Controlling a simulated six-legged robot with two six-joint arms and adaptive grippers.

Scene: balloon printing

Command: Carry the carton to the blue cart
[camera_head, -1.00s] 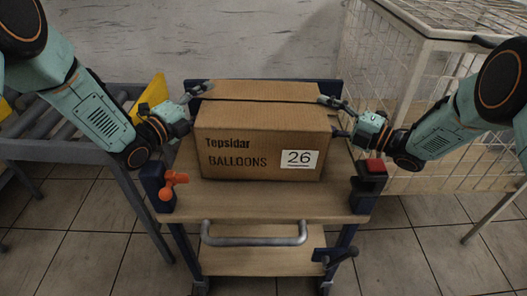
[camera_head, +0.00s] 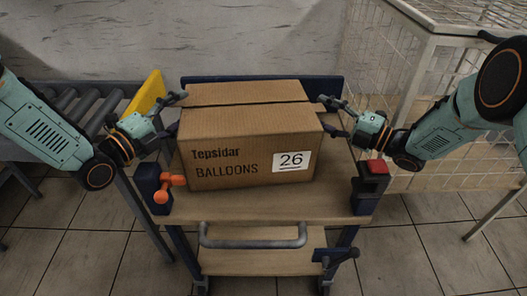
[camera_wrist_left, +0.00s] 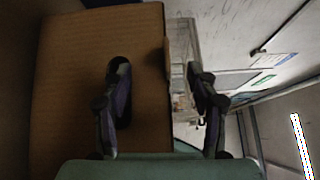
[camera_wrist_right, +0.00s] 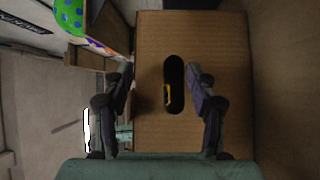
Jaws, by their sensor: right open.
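The brown carton (camera_head: 250,165), printed "Tepsidar BALLOONS" with a white "26" label, stands upright on the wooden top of the blue cart (camera_head: 270,207), turned slightly. My left gripper (camera_head: 174,114) is at its left side with fingers apart. In the left wrist view, one finger overlaps the dark hand hole of the carton (camera_wrist_left: 75,90); the other is beyond the carton's edge. I cannot tell whether that finger is in the hole. My right gripper (camera_head: 326,116) is open at the right side. In the right wrist view, its fingers flank the hand slot of the carton (camera_wrist_right: 230,40).
A roller conveyor (camera_head: 75,107) with a yellow end plate (camera_head: 147,97) stands at the left. A white wire cage (camera_head: 425,60) stands behind at the right. The cart has a grey handle (camera_head: 253,243), an orange knob (camera_head: 161,194) and a red-topped block (camera_head: 374,168) in front.

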